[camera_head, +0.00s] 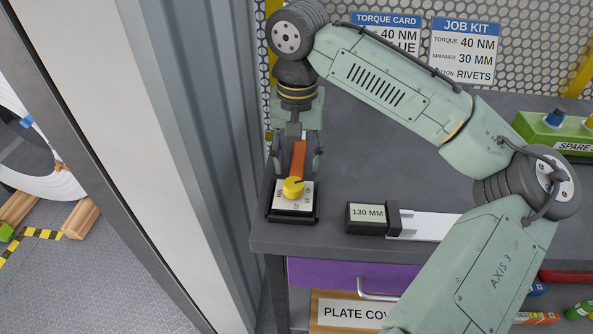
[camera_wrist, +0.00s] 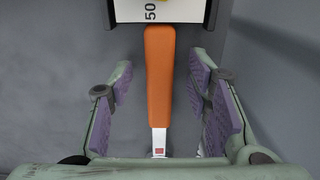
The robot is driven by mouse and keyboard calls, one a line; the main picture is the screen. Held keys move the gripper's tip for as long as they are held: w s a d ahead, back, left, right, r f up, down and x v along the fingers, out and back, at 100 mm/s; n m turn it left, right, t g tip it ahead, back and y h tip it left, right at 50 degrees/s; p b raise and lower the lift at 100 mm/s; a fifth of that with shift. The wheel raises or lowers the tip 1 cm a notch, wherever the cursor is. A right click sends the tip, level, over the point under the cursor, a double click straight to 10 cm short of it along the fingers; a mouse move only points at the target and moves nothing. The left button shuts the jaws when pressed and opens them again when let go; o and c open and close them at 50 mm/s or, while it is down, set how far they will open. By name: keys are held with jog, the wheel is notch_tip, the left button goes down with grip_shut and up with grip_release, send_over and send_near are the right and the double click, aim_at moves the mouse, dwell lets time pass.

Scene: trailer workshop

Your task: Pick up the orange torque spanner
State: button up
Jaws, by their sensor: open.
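The orange torque spanner (camera_wrist: 160,75) shows in the wrist view with its orange handle pointing up the picture and its metal shaft running down between my fingers. In the head view its orange handle (camera_head: 298,158) lies on the bench beside the yellow-knobbed block. My gripper (camera_head: 296,165) hangs pointing down over the spanner. In the wrist view my gripper (camera_wrist: 165,105) is open, with one purple-padded finger on each side of the handle and a gap on both sides. The spanner's head end is hidden below the picture.
A block with a yellow knob (camera_head: 293,188) stands at the bench's front left corner, right at the handle's end. A caliper-like tool marked 130 MM (camera_head: 367,218) lies to the right. A green spares box (camera_head: 555,132) stands at the back right. The grey bench (camera_head: 400,160) is clear mid-way.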

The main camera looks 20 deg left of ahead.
jog(key=shift+f, duration=0.2)
jog(key=shift+c, duration=0.6)
grip_shut()
jog(key=shift+r, duration=0.1)
